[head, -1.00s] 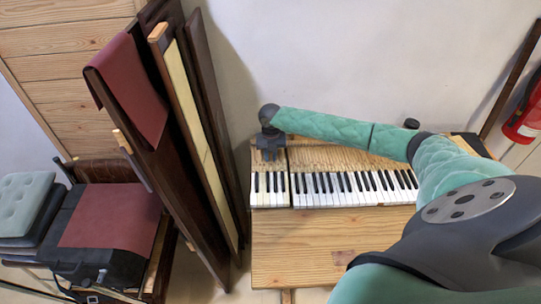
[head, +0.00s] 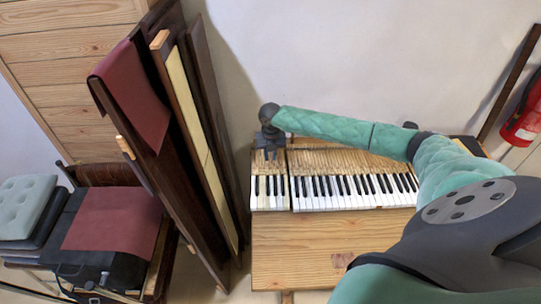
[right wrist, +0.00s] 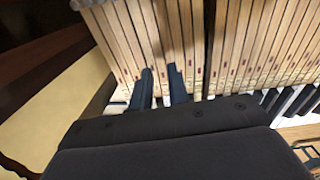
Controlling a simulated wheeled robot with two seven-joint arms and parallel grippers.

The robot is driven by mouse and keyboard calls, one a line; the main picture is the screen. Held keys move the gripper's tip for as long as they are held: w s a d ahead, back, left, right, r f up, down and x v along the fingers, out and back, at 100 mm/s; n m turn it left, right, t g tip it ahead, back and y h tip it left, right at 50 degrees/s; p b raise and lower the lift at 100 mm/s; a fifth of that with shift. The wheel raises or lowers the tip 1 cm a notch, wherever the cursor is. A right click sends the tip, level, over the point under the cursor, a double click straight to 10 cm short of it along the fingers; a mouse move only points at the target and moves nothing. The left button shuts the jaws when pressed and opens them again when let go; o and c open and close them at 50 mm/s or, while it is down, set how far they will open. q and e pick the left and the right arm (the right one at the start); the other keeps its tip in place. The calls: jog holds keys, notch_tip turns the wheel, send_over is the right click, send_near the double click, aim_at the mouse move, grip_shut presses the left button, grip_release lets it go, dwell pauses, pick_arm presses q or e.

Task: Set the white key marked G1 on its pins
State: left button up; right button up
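My right gripper (head: 270,157) points down over the left end of the keyboard in the head view. In the right wrist view, its two dark fingers (right wrist: 160,72) stand apart above the wooden key sticks. No key is clearly clamped between them. The white key marked G1 cannot be singled out, as no markings are legible. The left group of keys (head: 258,201) lies below the gripper, and pins are hidden. Dark gaps show between some sticks near the right finger. My left gripper is not in view.
The long row of white and black keys (head: 350,201) fills the keyboard's right part. Dark wooden panels (head: 200,90) lean close at the left. A chair and case (head: 110,275) stand farther left.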

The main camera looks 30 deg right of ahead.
jog(key=o, duration=0.6)
jog(key=shift+c, duration=0.2)
jog(key=shift+r+p, duration=1.8)
jog(key=shift+r, duration=0.65)
